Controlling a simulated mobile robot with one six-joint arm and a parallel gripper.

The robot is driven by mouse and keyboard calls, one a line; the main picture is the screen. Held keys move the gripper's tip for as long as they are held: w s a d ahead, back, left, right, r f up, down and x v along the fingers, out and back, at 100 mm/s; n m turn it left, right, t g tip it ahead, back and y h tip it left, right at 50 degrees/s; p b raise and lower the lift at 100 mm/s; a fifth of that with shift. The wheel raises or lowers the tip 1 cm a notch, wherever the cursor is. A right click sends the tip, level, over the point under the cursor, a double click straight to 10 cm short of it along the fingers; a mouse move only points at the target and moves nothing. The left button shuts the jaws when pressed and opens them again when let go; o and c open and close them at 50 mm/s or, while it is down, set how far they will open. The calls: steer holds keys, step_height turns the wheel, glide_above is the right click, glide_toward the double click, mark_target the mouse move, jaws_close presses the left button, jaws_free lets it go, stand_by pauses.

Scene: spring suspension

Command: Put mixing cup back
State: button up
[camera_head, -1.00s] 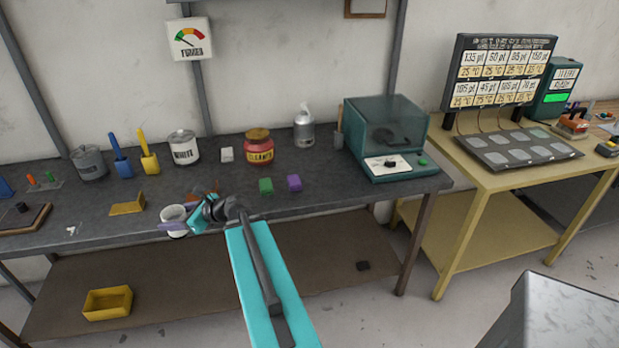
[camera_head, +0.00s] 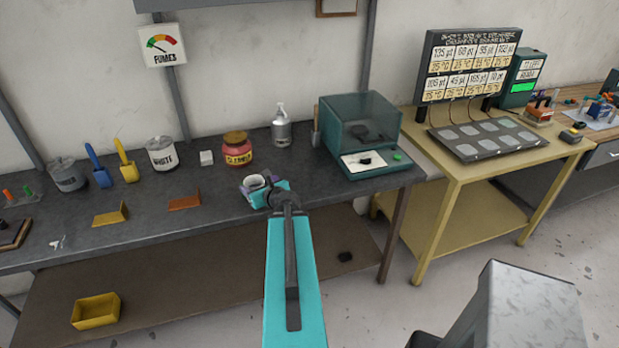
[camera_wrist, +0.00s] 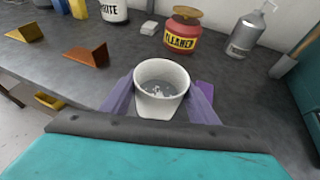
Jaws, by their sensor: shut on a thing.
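The mixing cup (camera_wrist: 161,88) is white and round, with a little grey residue inside, and it looks upright in the wrist view. My gripper (camera_wrist: 160,108) is shut on it, with a purple-grey finger on each side. In the head view the cup (camera_head: 255,182) shows at the end of my teal arm, over the front part of the dark bench (camera_head: 225,205). My gripper (camera_head: 258,190) hides part of the cup there. I cannot tell whether the cup's base touches the bench.
An orange wedge (camera_head: 184,203) and a yellow wedge (camera_head: 110,215) lie left. A teal glass-fronted machine (camera_head: 362,135) stands right.

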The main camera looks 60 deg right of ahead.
steer(key=s+d+m+g+h+p, duration=0.1)
steer(key=s+d+m+g+h, duration=0.1)
steer(key=s+d, duration=0.5)
steer(key=s+m+h, duration=0.1)
steer(key=s, duration=0.2)
steer(key=shift+s+d+r+p, duration=0.2)
steer(key=shift+d+r+p, duration=0.05)
steer(key=shift+d+p, duration=0.15)
